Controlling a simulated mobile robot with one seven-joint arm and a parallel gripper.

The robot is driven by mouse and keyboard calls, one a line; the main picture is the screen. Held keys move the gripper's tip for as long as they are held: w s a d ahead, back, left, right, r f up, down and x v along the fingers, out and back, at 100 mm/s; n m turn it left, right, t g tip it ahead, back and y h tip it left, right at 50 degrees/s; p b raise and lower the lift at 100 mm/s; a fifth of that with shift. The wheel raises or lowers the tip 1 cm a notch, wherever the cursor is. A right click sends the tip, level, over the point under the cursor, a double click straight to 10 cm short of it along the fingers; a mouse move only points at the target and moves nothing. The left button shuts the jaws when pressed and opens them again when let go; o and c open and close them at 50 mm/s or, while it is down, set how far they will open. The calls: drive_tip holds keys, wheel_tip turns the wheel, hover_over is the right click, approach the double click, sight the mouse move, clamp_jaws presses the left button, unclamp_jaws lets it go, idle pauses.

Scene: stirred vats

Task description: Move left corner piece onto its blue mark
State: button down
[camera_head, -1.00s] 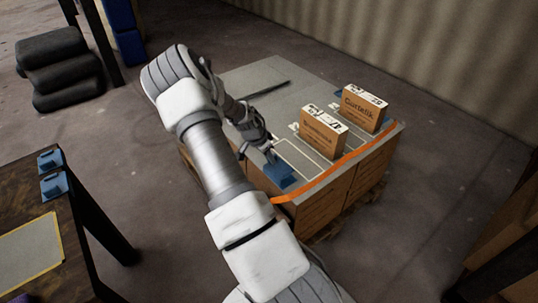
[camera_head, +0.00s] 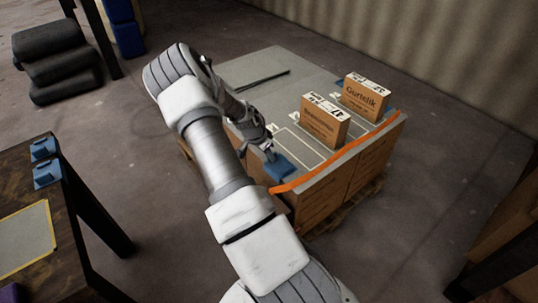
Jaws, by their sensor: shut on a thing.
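A blue corner piece (camera_head: 279,169) is at the front left corner of the pallet load's grey top (camera_head: 262,75). My gripper (camera_head: 270,153) is shut on it from above. My arm and the piece hide any blue mark beneath it, and I cannot tell whether the piece rests fully on the top. An orange strap (camera_head: 335,158) runs along the front edge, its left end close to the piece.
Two labelled boxes, one nearer (camera_head: 325,121) and one farther (camera_head: 364,96), stand on the load. A dark bar (camera_head: 263,80) lies behind. A table at left holds two blue pieces (camera_head: 47,173). Floor between table and pallet is clear.

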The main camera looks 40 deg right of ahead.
drive_tip(key=c, duration=0.8)
unclamp_jaws()
drive_tip(key=p+v, duration=0.5)
drive_tip(key=v, duration=1.2)
drive_tip(key=shift+s+a+r, duration=0.1)
drive_tip(key=shift+r, duration=0.05)
drive_tip(key=shift+a+r, duration=0.1)
drive_tip(key=s+a+r+n+t+y, duration=0.2)
drive_tip(key=a+r+n, duration=0.2)
drive_tip(key=a+r, duration=0.55)
drive_tip(key=s+a+r+n+t+y, duration=0.25)
drive_tip(key=a+r+n, duration=0.25)
drive_tip(key=a+r, duration=0.45)
drive_tip(key=s+a+r+n+t+p, duration=0.1)
drive_tip(key=s+a+r+n, duration=0.35)
drive_tip(key=s, duration=0.35)
drive_tip(key=s+a+r+n+t+p, duration=0.1)
drive_tip(key=s+a+r+n, duration=0.35)
drive_tip(key=s+a, duration=0.2)
drive_tip(key=shift+n+g, duration=0.25)
drive_tip(key=shift+n, duration=0.05)
drive_tip(key=r+p, duration=1.5)
drive_tip(key=shift+s+d+r, duration=0.1)
drive_tip(key=shift+s+d, duration=0.05)
drive_tip(key=shift+s, duration=0.1)
